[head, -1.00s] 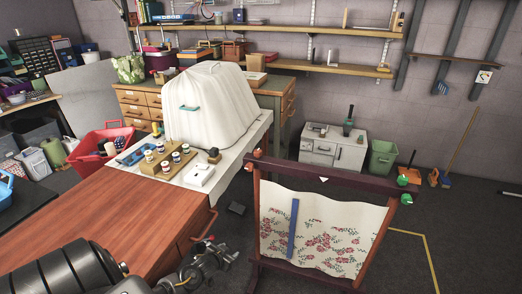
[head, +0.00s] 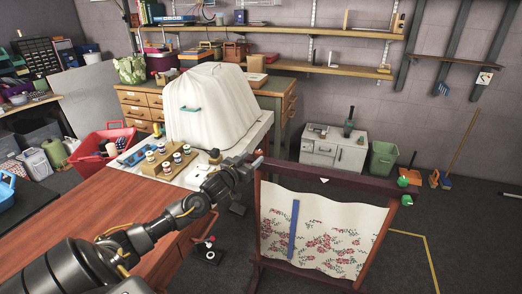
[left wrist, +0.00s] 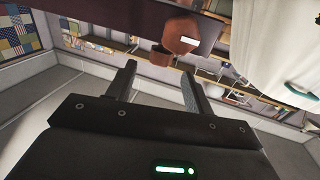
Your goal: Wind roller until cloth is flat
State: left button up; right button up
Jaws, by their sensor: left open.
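A wooden frame stands on the floor at the right of the head view, with a dark maroon roller (head: 335,180) along its top. A cream cloth with red flowers (head: 340,235) hangs below it, its surface wavy and uneven. A blue strip (head: 293,230) lies upright against the cloth. Green knobs (head: 403,182) show at the roller's right end. My left gripper (head: 253,162) is at the roller's left end, hiding the knob there. In the left wrist view, the left gripper (left wrist: 158,88) is open and empty, with an orange-brown knob (left wrist: 181,38) just beyond its fingers. My right gripper is out of view.
A small dark object with a red knob (head: 207,252) is beside the bench.

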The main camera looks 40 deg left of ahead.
aim_at(256, 154)
pick_arm(q)
jog(key=w, duration=0.6)
jog(key=shift+a, duration=0.35)
jog(key=shift+w, duration=0.7)
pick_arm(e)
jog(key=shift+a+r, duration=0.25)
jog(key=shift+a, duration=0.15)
pick_arm(q)
jog(key=shift+a, duration=0.1)
